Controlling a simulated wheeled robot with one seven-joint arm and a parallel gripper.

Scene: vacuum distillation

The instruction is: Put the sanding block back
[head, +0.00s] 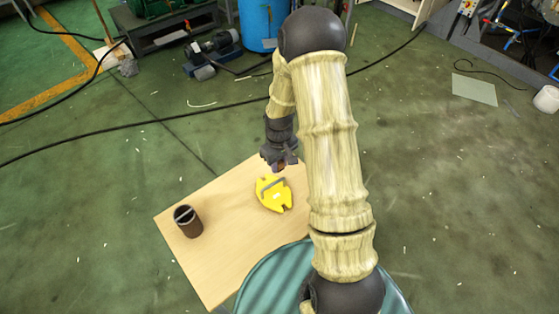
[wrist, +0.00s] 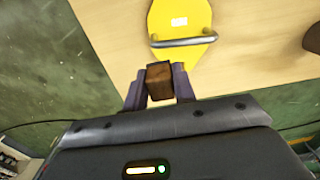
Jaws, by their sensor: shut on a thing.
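My gripper (head: 280,163) is shut on a small brown block, which I take to be the sanding block (wrist: 159,77). In the head view the block is mostly hidden by the gripper. The gripper is over the far edge of the wooden table (head: 237,243), just beyond a yellow piece with a grey bar handle (head: 272,204). This yellow piece also shows in the wrist view (wrist: 180,18), just past the fingertips. I cannot tell the block's height above the table.
A dark brown cup (head: 188,222) stands at the table's left side; a dark brown edge shows at right in the wrist view (wrist: 313,38). The table's near left part is clear. Black cables (head: 130,128) cross the green floor. A pump (head: 211,48) and blue barrel (head: 262,22) stand behind.

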